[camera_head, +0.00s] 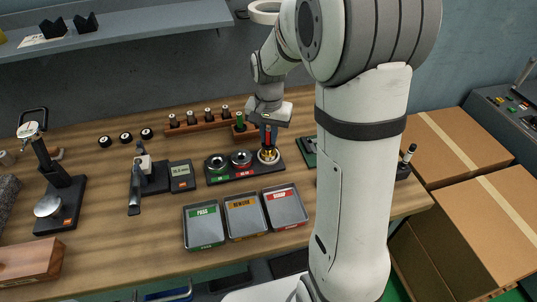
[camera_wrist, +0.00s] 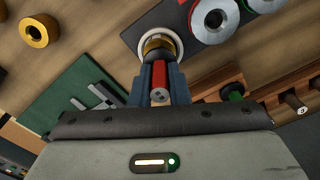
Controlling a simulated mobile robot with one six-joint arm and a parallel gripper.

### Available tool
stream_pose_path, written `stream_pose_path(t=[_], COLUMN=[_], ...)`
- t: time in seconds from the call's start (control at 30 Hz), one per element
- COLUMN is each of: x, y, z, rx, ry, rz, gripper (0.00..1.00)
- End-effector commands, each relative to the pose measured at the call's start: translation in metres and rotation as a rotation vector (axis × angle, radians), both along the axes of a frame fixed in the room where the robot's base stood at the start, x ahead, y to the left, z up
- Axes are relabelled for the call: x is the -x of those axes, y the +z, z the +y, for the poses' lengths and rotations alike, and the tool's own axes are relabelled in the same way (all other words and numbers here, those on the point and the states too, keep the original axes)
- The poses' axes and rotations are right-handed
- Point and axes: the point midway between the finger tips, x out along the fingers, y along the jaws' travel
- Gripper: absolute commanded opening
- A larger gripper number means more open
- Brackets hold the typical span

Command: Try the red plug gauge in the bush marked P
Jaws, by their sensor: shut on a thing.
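My gripper (camera_head: 268,140) is shut on the red plug gauge (camera_wrist: 160,84), whose red handle shows between the two dark fingers in the wrist view. The gauge points down, close to upright, at the right end of a dark plate (camera_head: 230,179). Its lower end meets a pale ring-shaped bush (camera_wrist: 176,47) with a brass-coloured part at its centre; the same bush (camera_head: 277,157) shows in the head view. I cannot tell how deep the gauge sits. Two more bushes (camera_head: 217,162) (camera_head: 241,158) stand to the left on the plate. No letter P is readable.
A green-topped gauge (camera_head: 240,122) stands in a wooden block beside my gripper, with a plug rack (camera_head: 190,126) behind. Labelled trays, pass (camera_head: 204,229), rework (camera_head: 246,218) and scrap (camera_head: 285,208), lie in front. A green mat (camera_wrist: 70,98) lies on the other side.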

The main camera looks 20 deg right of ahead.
Motion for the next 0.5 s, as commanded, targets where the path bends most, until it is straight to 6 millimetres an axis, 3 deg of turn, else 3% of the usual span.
stream_pose_path(t=[0.5], x=[0.002], y=[0.009], z=[0.000], rx=[0.000], ry=[0.000], rz=[0.007], gripper=[0.00])
